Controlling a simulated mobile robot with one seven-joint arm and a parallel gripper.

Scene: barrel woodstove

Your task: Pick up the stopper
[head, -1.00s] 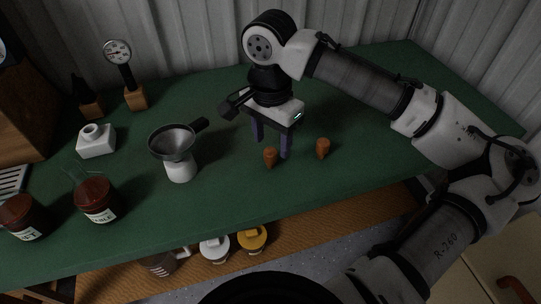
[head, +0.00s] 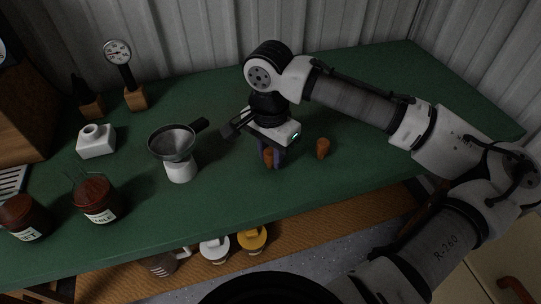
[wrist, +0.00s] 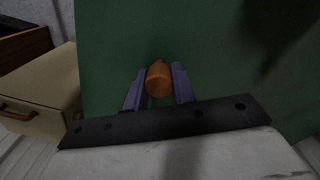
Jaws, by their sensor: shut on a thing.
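Two small orange-brown stoppers stand on the green table (head: 350,90). My gripper (head: 271,158) is shut on the left stopper (head: 268,157), with a purple finger on each side of it. In the wrist view this stopper (wrist: 158,79) sits between the two fingertips (wrist: 159,85). The stopper's lower end is partly hidden in the head view, and I cannot tell whether it touches the table. The other stopper (head: 323,148) stands free a little to the right, apart from my gripper.
A funnel (head: 174,142) rests in a white bottle (head: 181,170) left of my gripper. Dark red jars (head: 96,198), a white inkwell-like bottle (head: 96,141) and a gauge on a wooden block (head: 135,98) stand further left. The table is clear to the right and behind.

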